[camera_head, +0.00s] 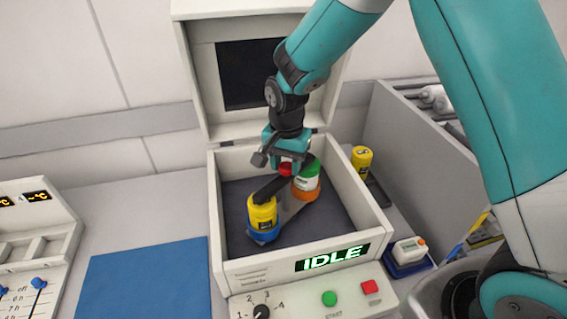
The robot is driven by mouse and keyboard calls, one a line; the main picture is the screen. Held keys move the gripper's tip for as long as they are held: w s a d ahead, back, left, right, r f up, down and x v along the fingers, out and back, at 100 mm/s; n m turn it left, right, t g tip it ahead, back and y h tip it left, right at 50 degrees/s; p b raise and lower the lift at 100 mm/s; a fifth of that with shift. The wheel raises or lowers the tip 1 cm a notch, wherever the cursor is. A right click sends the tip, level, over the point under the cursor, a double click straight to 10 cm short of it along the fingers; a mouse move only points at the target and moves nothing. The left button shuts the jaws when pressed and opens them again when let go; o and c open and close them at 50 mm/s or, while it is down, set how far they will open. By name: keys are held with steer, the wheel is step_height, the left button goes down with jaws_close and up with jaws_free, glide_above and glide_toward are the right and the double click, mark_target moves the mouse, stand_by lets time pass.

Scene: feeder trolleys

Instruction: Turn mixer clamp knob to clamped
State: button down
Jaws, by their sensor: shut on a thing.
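The mixer is an open white box (222,215) with a dark floor and its lid raised at the back. Inside, a dark arm (272,187) spans between a yellow bottle (262,214) in a blue holder and a white bottle with a green cap (308,181) in an orange holder. A red knob-like part (286,169) shows just under my gripper (286,162), near the white bottle. My gripper points down into the box and is shut on this red part, which it mostly hides. The knob's marking and turn angle cannot be read.
The mixer's front display (332,258) reads IDLE. Below are a black dial (261,311), a green button (329,298) and a red button (370,287). Another yellow bottle (361,158) stands right of the box. A blue mat (150,280) lies clear at left.

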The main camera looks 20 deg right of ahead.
mark_target(286, 166)
steer(key=c, duration=0.7)
jaws_free()
steer(key=shift+o, duration=0.2)
steer(key=shift+r, duration=0.1)
step_height(286, 166, up, 17)
steer(key=b, duration=0.2)
steer(key=shift+r, duration=0.15)
steer(key=s+a+f+n+y, duration=0.1)
steer(key=s+n+y, duration=0.3)
steer(key=s+n, duration=1.1)
steer(key=s+a, duration=0.1)
steer(key=s, duration=0.9)
steer(key=shift+s, duration=0.15)
